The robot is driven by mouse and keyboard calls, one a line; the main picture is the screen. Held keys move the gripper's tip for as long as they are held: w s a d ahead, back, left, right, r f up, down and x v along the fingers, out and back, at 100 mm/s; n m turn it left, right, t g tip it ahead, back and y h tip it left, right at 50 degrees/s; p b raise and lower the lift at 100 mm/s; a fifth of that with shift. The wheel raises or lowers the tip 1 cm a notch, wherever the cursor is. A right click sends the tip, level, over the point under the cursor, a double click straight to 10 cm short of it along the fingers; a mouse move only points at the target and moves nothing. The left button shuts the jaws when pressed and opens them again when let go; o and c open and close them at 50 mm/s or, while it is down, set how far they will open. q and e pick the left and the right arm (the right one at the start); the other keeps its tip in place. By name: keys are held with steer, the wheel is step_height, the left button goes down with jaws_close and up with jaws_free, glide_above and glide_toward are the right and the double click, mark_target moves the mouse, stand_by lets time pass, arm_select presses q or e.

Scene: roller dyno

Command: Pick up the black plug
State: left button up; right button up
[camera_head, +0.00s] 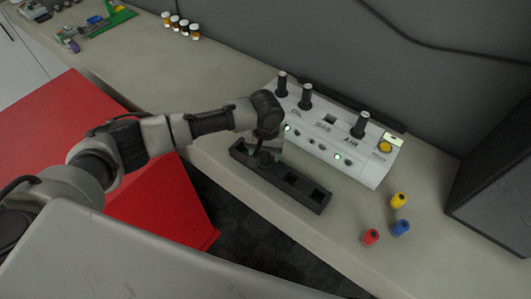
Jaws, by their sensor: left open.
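Three upright black cylinders that look like plugs stand on the sloped white panel: one at the left end (282,85), one beside it (306,97), and one near the right end (361,125). The white panel (372,170) is marked "AIR" and has small green lights. My left gripper (264,158) points down over the left part of a black holder (300,187) with square slots, in front of the panel. The gripper is open; its fingertips are small and partly hidden by the wrist, and I cannot tell whether anything is between them. My right gripper is not in view.
Small yellow (399,200), blue (400,228) and red (370,237) capped pieces stand on the bench (310,240) at the right. A dark box (495,190) stands at the right edge. Several small bottles (181,26) stand at the back. The middle-left bench is clear.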

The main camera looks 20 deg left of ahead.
arm_select(q)
steer(key=shift+f, duration=0.65)
steer(key=c, duration=0.9)
